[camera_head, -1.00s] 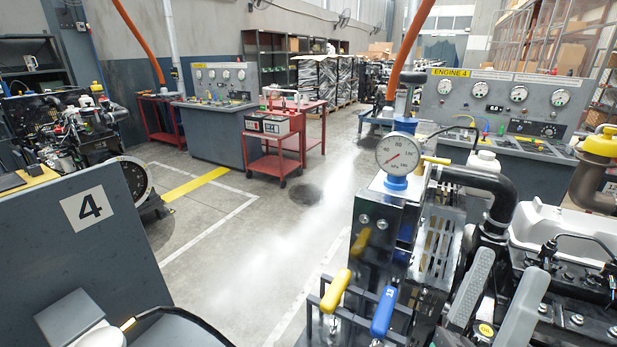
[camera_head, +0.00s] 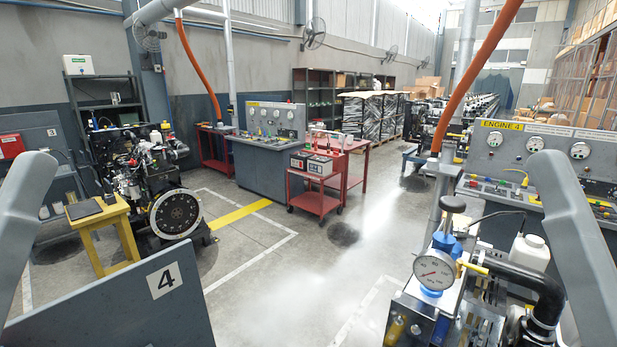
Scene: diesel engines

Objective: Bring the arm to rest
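Two grey links of my arms rise into the camera_head view, one at the left edge and one at the right. Both bend near the top and run out of the picture. Neither gripper shows, so I cannot see their fingers or whether they hold anything. The right link stands in front of the engine test bench marked ENGINE 4 (camera_head: 478,152).
A pressure gauge (camera_head: 434,270) on its stand and a white bottle (camera_head: 529,252) are at lower right. An engine (camera_head: 150,180) stands by a yellow stool (camera_head: 98,214) at left. A red trolley (camera_head: 315,200) is mid-floor. The floor (camera_head: 290,290) between is clear.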

